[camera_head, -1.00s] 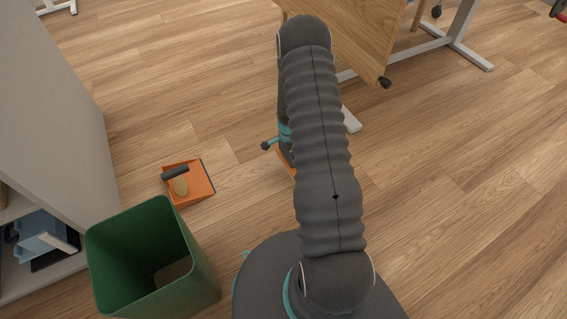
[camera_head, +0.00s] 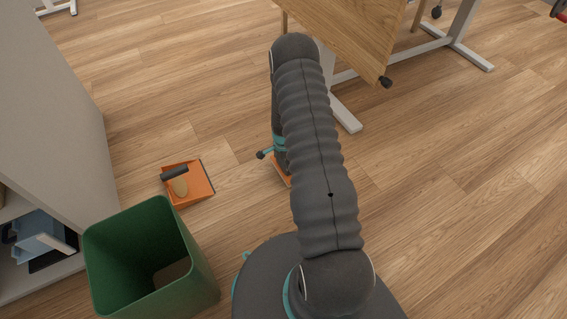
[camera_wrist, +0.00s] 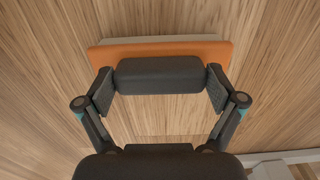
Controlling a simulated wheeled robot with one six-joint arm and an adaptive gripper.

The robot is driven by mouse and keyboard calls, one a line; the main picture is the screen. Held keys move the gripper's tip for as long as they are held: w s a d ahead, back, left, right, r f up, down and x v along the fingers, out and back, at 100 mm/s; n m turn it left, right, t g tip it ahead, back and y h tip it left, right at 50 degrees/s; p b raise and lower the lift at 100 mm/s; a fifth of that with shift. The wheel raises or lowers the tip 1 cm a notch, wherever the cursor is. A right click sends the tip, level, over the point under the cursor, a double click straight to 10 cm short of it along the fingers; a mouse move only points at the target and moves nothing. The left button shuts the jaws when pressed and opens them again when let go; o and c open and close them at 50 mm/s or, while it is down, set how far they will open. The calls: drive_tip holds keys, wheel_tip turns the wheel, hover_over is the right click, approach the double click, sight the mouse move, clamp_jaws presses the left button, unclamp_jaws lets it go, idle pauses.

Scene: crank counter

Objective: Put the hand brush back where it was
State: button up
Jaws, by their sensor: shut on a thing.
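The hand brush has a dark grey grip (camera_wrist: 160,75) and an orange block (camera_wrist: 215,50) with a pale strip along its far edge in the wrist view. My gripper (camera_wrist: 160,88) is shut on the grip, one finger at each end. In the head view a bit of orange of the brush (camera_head: 281,171) shows beside my arm, which hides most of the brush and gripper. Wooden floor lies below the brush; I cannot tell how high it is held. An orange dustpan (camera_head: 201,187) with a dark handle and a tan part lies on the floor to the left.
A green bin (camera_head: 205,268) stands at the lower left, in front of the dustpan. A grey cabinet (camera_head: 60,110) with open shelves is at the left edge. A wooden-topped table (camera_head: 345,35) with pale metal legs is at the top. Floor between dustpan and my arm is clear.

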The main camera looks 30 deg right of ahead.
drive_tip(key=o, duration=0.7)
drive_tip(key=shift+r, duration=0.1)
wheel_tip(320, 180, up, 12)
drive_tip(key=p, duration=0.2)
wheel_tip(320, 180, up, 18)
drive_tip(key=n+t, duration=0.1)
drive_tip(key=n, duration=0.3)
hover_over(283, 162)
drive_tip(key=a, duration=0.5)
drive_tip(key=s+a+r+n+t, duration=0.1)
drive_tip(key=s+a+r+n, duration=0.15)
drive_tip(key=r, duration=0.35)
drive_tip(key=s+a+r+n+t, duration=0.1)
drive_tip(key=s+a+r+n, duration=0.1)
drive_tip(key=s+r, duration=0.35)
drive_tip(key=shift+s+a+r+n+t, duration=0.45)
drive_tip(key=shift+s+a+r+n, duration=0.9)
drive_tip(key=shift+s+r, duration=1.55)
drive_tip(key=shift+s+a+r+n+t, duration=0.4)
drive_tip(key=shift+s+a+r+n, duration=1.05)
drive_tip(key=shift+s, duration=2.45)
drive_tip(key=shift+s+a+r+n+t, duration=0.6)
drive_tip(key=shift+s+r+n, duration=1.15)
drive_tip(key=shift+s+r, duration=1.4)
